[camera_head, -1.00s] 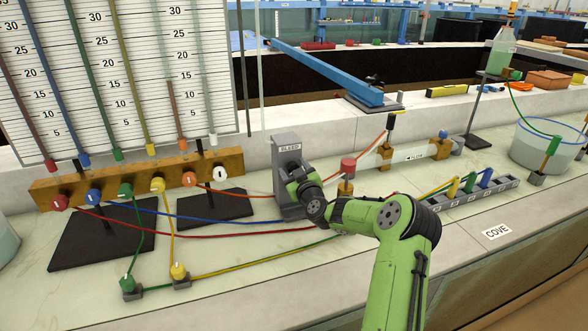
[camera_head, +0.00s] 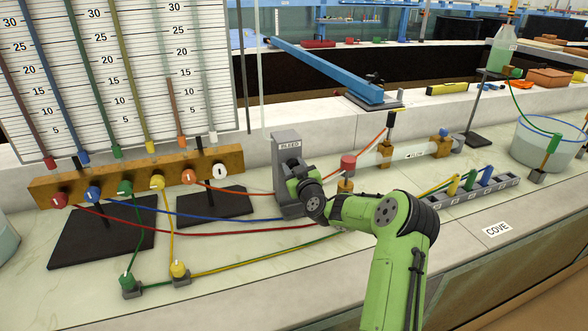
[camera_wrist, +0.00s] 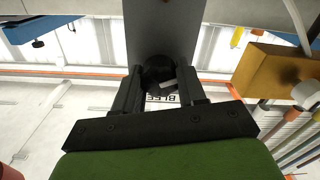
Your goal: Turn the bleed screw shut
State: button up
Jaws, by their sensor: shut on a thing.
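The bleed block (camera_head: 287,142) is a grey upright post labelled BLEED, standing on the bench near the middle of the head view. In the wrist view its grey face (camera_wrist: 165,25) is straight ahead. The bleed screw (camera_wrist: 157,70) is a dark round knob with a pale pointer mark, partly hidden between my fingers. My gripper (camera_wrist: 159,88) is shut on the screw, with one dark finger on each side. In the head view my green wrist hides the fingers and most of the screw's surroundings.
A wooden manifold (camera_head: 135,180) with coloured knobs and tubes stands left of the block. A red-capped fitting (camera_head: 347,167) stands close to the right of my wrist. Coloured hoses cross the bench. A grey clip rack (camera_head: 470,195) lies farther right.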

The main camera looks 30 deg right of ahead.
jog(key=m+b, duration=0.1)
jog(key=m, duration=0.4)
jog(key=shift+m, duration=0.4)
jog(key=m, duration=0.5)
jog(key=shift+m+p, duration=0.3)
jog(key=m+p, duration=0.2)
jog(key=m, duration=0.4)
jog(key=shift+d, duration=0.1)
jog(key=m+p, duration=0.3)
jog(key=m, duration=0.2)
jog(key=shift+m, duration=0.3)
jog(key=shift+f, duration=0.1)
jog(key=o, duration=1)
jog(key=shift+o, duration=0.2)
